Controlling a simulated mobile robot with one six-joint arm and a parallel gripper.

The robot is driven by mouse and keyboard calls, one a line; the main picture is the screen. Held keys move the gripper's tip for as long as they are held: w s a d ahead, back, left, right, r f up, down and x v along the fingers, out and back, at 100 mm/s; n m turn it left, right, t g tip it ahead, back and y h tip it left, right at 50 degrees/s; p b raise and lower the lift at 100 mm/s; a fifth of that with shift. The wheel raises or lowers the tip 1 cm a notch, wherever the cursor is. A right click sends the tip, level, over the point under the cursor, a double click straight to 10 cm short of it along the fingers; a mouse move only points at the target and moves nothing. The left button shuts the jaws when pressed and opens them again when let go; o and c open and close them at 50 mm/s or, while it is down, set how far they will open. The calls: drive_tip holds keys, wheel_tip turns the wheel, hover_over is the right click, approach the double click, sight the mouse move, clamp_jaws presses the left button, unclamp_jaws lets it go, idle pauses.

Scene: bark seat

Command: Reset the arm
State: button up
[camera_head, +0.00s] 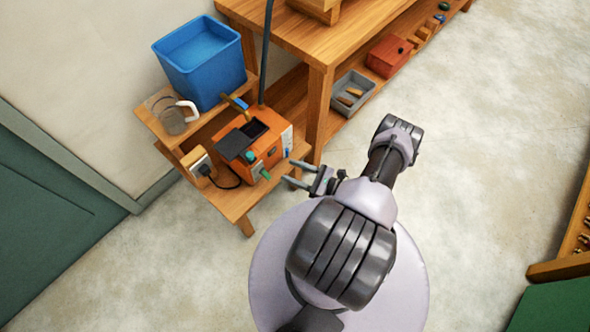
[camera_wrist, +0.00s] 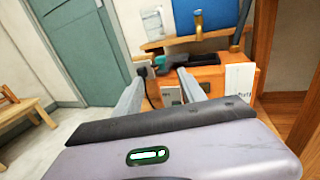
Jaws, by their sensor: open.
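My gripper (camera_head: 299,174) is open and empty, with its two fingers apart beside the right side of an orange machine (camera_head: 262,146). The arm is folded close above my round base. In the wrist view, the open fingers of my gripper (camera_wrist: 160,83) point toward the orange machine (camera_wrist: 203,79), with a gap before it. The machine has a dark open top, a green knob and a black cord, and it stands on a small wooden stand (camera_head: 233,200).
A blue bin (camera_head: 200,63) and a clear jug (camera_head: 172,117) stand on the stand's upper shelf. A wooden workbench (camera_head: 318,75) holds a grey tray (camera_head: 353,93) and a red box (camera_head: 389,56) on its lower shelf. A green door (camera_head: 45,220) is at left.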

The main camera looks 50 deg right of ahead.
drive_tip(key=shift+s+d, duration=0.15)
drive_tip(key=shift+s, duration=0.25)
